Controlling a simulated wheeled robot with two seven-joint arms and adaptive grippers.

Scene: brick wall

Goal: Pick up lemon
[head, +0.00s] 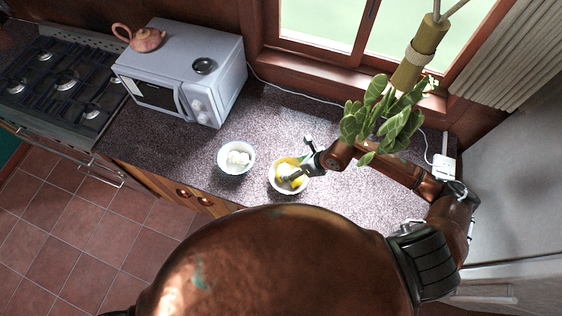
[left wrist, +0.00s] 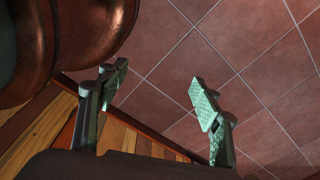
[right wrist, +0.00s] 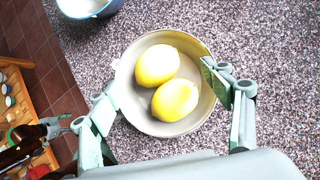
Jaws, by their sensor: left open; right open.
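Two yellow lemons lie side by side in a pale bowl (right wrist: 140,117) on the speckled counter. In the right wrist view one lemon (right wrist: 157,65) is farther away and the other lemon (right wrist: 175,100) is nearer. In the head view the bowl (head: 274,187) and the lemons are partly covered by my right gripper (head: 294,160). My right gripper (right wrist: 155,104) is open, its fingers on either side of the bowl, with nothing between them held. My left gripper (left wrist: 160,92) is open and empty over the tiled floor, beside the wooden cabinet front.
A second bowl (head: 236,170) with white items stands left of the lemon bowl. A microwave (head: 185,75) with a teapot (head: 139,38) on it stands behind. A hanging plant (head: 385,120) is close to my right arm. The counter around the bowls is mostly clear.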

